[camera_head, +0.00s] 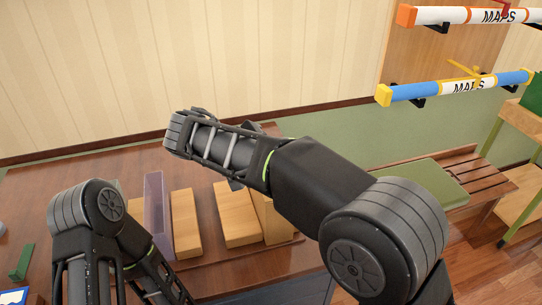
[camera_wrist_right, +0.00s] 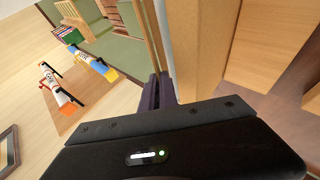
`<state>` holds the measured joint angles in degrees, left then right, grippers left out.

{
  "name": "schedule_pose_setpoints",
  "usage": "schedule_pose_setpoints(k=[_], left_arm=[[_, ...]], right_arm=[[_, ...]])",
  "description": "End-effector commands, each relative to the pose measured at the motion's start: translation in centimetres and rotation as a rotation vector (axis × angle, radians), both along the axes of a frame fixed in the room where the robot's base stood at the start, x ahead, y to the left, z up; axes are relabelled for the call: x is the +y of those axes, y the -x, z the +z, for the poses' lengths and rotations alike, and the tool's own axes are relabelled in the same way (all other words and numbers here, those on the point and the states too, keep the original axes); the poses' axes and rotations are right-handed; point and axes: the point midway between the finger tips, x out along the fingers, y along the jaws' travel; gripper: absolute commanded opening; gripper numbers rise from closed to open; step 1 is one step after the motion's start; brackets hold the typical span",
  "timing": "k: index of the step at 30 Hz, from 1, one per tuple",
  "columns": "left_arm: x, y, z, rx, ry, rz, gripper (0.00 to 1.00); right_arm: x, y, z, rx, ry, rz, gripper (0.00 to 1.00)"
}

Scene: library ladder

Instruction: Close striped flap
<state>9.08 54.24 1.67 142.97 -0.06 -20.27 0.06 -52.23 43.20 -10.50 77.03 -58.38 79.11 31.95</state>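I cannot make out a striped flap in either view. My right arm reaches across the head view from the lower right, and its gripper is hidden there behind the arm. In the right wrist view the dark fingers of my right gripper (camera_wrist_right: 162,90) show close together, beside a pale wooden upright (camera_wrist_right: 200,50). I see nothing held between them, and I cannot tell whether they touch the wood. My left arm is at the lower left of the head view, and its gripper is out of view.
A brown table (camera_head: 60,195) carries a purple upright panel (camera_head: 156,205), wooden blocks (camera_head: 186,225) and a small green piece (camera_head: 22,262). A slatted bench (camera_head: 485,175) with a green flat lid or cushion (camera_head: 428,180) stands right. Map tubes (camera_head: 430,90) hang on the wall.

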Motion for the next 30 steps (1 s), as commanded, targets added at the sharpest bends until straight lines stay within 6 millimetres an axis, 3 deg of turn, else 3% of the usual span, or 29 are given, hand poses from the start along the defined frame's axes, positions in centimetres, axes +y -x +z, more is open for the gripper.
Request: schedule_pose_setpoints(k=[19, 27, 30], left_arm=[[-0.01, -0.02, -0.24, 0.000, 0.000, 0.000, 0.00], [0.00, -0.02, -0.26, 0.000, 0.000, 0.000, 0.00], [0.00, -0.02, -0.26, 0.000, 0.000, 0.000, 0.00]], right_arm=[[0.30, 0.11, -0.28, -0.024, 0.078, 0.001, 0.00], [0.28, 0.10, -0.30, -0.024, 0.078, 0.001, 0.25], [0.28, 0.10, -0.33, -0.023, 0.077, 0.001, 0.25]])
